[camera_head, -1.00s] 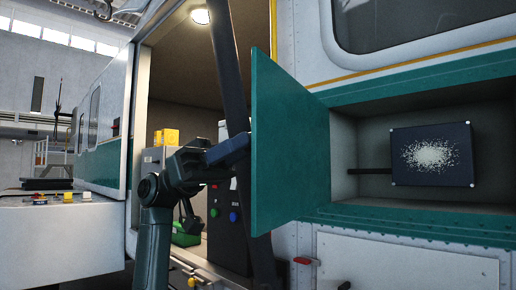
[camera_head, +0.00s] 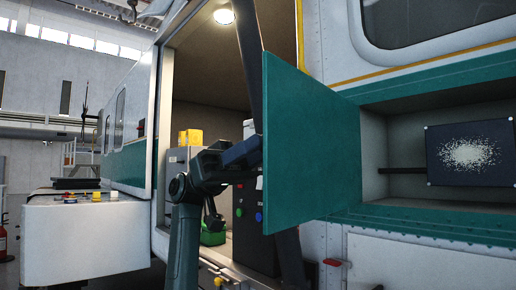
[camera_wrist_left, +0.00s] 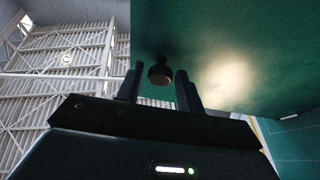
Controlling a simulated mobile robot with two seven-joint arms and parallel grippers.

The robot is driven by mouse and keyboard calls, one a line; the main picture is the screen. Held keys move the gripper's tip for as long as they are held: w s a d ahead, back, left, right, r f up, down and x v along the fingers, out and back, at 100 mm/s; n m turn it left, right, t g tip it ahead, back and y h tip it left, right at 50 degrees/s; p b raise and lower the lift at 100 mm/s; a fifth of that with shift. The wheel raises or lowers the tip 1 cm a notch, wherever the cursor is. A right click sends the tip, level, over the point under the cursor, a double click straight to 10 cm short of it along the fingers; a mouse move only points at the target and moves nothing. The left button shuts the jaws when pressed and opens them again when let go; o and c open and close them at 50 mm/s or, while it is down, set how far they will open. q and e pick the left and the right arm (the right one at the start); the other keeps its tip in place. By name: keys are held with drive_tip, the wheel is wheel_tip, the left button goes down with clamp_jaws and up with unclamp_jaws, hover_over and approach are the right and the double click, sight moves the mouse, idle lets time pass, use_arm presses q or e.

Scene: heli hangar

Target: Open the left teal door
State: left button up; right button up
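The left teal door (camera_head: 312,145) stands swung open, out from its compartment (camera_head: 375,165) in the aircraft's side. My left gripper (camera_head: 250,152) reaches the door's free edge from the left; its tips are hidden behind the door in the head view. In the left wrist view the teal door face (camera_wrist_left: 235,60) fills the right side. A dark round knob (camera_wrist_left: 159,73) shows between the two spread fingers of my left gripper (camera_wrist_left: 158,88), with gaps on both sides. My right gripper is not in view.
A dark panel with a pale speckled patch (camera_head: 470,153) sits inside the compartment. Left of the door is an open cabin doorway with a yellow box (camera_head: 190,137) and a green case (camera_head: 213,234). A white cart (camera_head: 85,235) stands at the left.

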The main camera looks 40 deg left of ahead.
use_arm(q)
drive_tip(key=shift+o, duration=1)
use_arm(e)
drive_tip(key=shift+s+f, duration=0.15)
use_arm(q)
drive_tip(key=b+v, duration=0.1)
drive_tip(key=v, duration=1.2)
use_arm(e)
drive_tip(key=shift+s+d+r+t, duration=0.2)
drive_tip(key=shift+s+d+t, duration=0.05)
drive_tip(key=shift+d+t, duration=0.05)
use_arm(q)
drive_tip(key=shift+a, duration=0.1)
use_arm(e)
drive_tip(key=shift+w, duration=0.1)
